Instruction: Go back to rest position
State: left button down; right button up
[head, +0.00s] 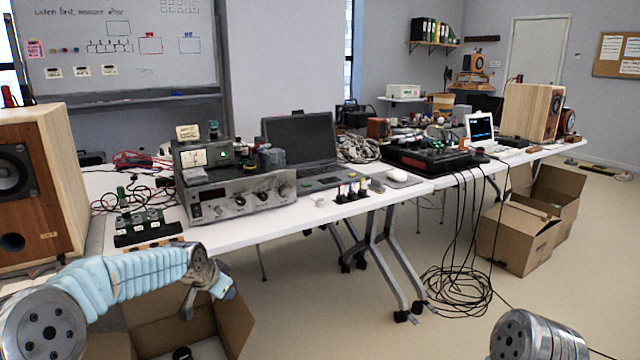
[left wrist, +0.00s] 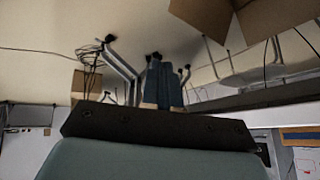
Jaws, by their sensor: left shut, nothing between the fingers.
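My left arm comes in from the left in the head view, with light blue segments. Its gripper (head: 221,287) hangs in front of the table's front edge, over an open cardboard box on the floor. In the left wrist view, the two dark blue fingers of the left gripper (left wrist: 162,82) are together, with nothing between them. My right arm shows only as a grey rounded link at the bottom right of the head view. My right gripper is out of view.
A long white table (head: 330,210) carries an amplifier (head: 240,195), a laptop (head: 300,140) and a black mixer (head: 425,160). A wooden speaker (head: 40,180) stands at left. Cardboard boxes (head: 520,240) and coiled cables (head: 455,290) lie on the floor. Floor at front centre is clear.

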pick_arm(q)
jog(key=s+d+f+n+g+h, duration=0.1)
jog(key=s+d+f, duration=0.25)
jog(key=f, duration=0.35)
jog(key=s+d+f+n+g, duration=0.1)
jog(key=s+d+f, duration=0.1)
jog(key=s+f, duration=0.45)
jog(key=s+d+f+n+g+h, duration=0.1)
jog(key=s+d+f, duration=0.2)
jog(key=f, duration=0.6)
jog(key=s+d+f+n+g, duration=0.1)
jog(key=s+f, duration=0.4)
jog(key=s, duration=0.7)
jog(key=s+d+f+n+g, duration=0.2)
jog(key=s+d+f+n, duration=0.1)
jog(key=s, duration=0.9)
notch_tip(320, 180, down, 2)
jog(key=shift+f+n, duration=0.1)
jog(key=shift+n, duration=0.5)
